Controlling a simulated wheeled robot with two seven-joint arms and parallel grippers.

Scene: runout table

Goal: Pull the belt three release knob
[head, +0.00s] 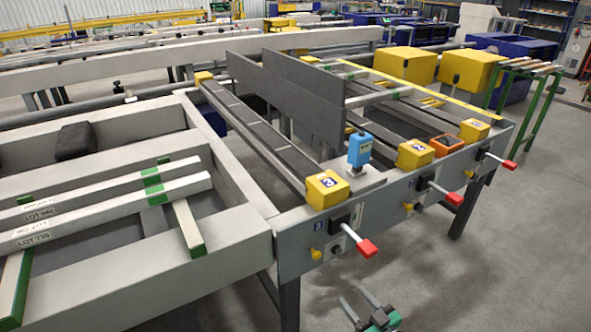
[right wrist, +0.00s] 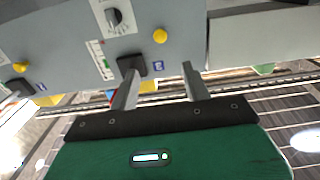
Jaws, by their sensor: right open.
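The belt three release knob is a small yellow knob (head: 316,253) on the grey front panel, under the yellow cover marked 3 (head: 327,189). In the right wrist view, which is upside down, the yellow knob (right wrist: 160,35) stands clear beyond my fingertips, beside a black dial (right wrist: 115,17). My right gripper (head: 352,294) is open and empty, low in front of the panel and apart from the knob. Both its fingers (right wrist: 160,68) show in the right wrist view with a wide gap. My left gripper is not in view.
A red-handled lever (head: 366,247) sticks out just right of the knob. Similar yellow knobs sit under belt two (head: 408,207) and belt one (head: 468,173). A blue device (head: 359,149) stands above the panel. The floor in front (head: 470,280) is clear.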

